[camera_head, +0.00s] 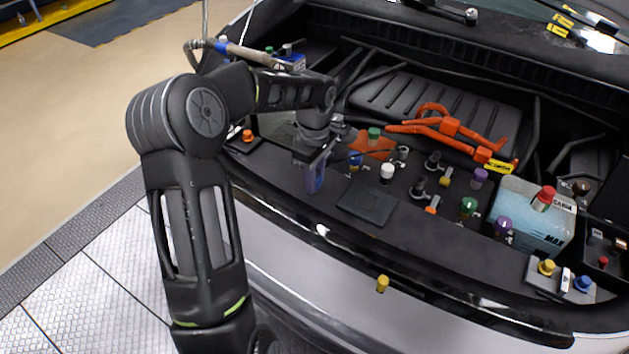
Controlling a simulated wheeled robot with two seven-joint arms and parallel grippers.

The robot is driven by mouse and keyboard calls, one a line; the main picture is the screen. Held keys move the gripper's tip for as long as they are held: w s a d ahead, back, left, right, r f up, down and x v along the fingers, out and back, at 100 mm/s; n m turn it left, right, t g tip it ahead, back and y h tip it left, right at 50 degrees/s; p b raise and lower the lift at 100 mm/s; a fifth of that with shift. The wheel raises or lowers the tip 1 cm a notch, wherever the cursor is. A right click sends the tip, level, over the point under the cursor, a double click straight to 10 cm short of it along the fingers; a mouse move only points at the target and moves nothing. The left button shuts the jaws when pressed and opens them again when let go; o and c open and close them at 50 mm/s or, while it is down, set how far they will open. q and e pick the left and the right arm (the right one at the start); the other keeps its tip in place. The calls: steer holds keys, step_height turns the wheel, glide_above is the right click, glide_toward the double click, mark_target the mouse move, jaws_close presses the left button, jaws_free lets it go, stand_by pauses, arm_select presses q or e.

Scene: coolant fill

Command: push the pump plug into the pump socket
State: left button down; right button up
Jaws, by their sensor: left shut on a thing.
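My left gripper (315,184) reaches in from the left, pointing down over the near left part of the engine bay. It is shut on a small purple-blue piece (316,179), mostly hidden by the fingers. I cannot tell whether this piece is the pump plug. A thin dark cable runs to the right of the gripper, near an orange-red patch (372,148) and a green cap (374,134). I cannot make out the pump socket for certain. My right gripper is not in view.
A blue cap (355,160) and a white cap (387,173) stand close right of the gripper. Orange cables (448,128) cross the bay behind. A pale blue coolant tank (535,218) with a red cap stands at the right.

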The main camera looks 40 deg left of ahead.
arm_select(q)
steer(key=shift+r, duration=0.1)
step_height(320, 180, up, 10)
steer(key=shift+f+b, duration=0.1)
steer(key=shift+b, duration=0.5)
steer(key=shift+d+f, duration=0.1)
stand_by(0.3)
